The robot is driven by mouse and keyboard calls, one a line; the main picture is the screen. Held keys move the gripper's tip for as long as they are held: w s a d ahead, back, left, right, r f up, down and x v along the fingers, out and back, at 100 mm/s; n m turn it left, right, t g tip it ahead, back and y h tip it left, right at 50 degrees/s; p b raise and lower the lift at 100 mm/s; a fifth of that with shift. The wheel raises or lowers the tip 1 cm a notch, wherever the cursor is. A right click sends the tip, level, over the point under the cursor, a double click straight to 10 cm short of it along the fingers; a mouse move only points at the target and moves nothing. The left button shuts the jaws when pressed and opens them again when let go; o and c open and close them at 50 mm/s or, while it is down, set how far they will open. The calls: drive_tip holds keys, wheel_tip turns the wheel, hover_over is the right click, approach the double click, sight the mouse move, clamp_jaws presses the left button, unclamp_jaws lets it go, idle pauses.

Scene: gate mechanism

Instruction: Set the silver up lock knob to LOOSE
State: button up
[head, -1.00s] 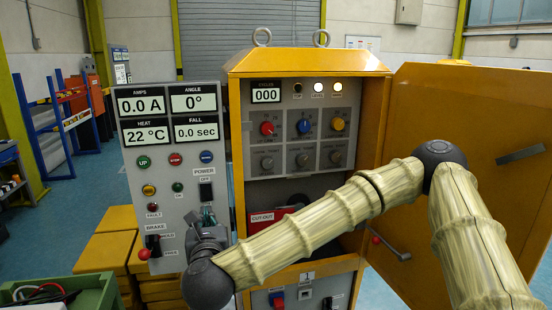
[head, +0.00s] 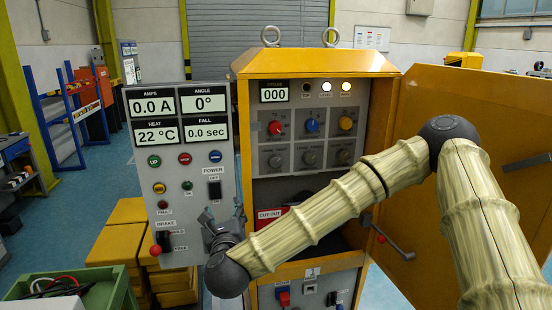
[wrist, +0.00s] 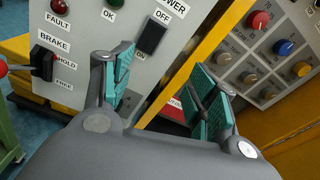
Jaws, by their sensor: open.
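Three silver-grey knobs form the lower row inside the yellow cabinet: left (head: 276,161), middle (head: 310,158) and right (head: 344,157). Their labels are too small to read, so I cannot tell which is the up lock or its setting. The left silver knob also shows in the wrist view (wrist: 223,58). My gripper (head: 222,212) is open and empty, in front of the lower right part of the grey meter panel, left of and below the knobs. In the wrist view its teal-padded fingers (wrist: 163,72) stand apart, with the cabinet's yellow edge beyond them.
Red (head: 276,128), blue (head: 312,125) and yellow (head: 345,123) knobs sit above the silver ones. The cabinet door (head: 480,110) stands open at right. The meter panel (head: 150,225) carries a brake lever (head: 162,241). A green crate (head: 115,290) is at lower left.

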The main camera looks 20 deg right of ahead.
drive_tip(key=w+d+r+n+p, duration=0.1)
drive_tip(key=w+d+n+p, duration=0.3)
drive_tip(key=d, duration=0.3)
drive_tip(key=n+h+p, duration=0.2)
drive_tip(key=n+p, duration=0.1)
drive_tip(key=p, duration=0.1)
approach(276, 163)
drive_tip(key=w+p, duration=0.1)
drive_tip(key=w, duration=0.1)
drive_tip(key=w+d+p, duration=0.1)
drive_tip(key=w, duration=0.2)
drive_tip(key=w+p, duration=0.2)
drive_tip(key=w, duration=0.1)
drive_tip(key=shift+w+d+f, duration=0.15)
drive_tip(key=shift+d, duration=0.1)
drive_tip(key=shift+c, duration=0.3)
drive_tip(key=c, duration=1)
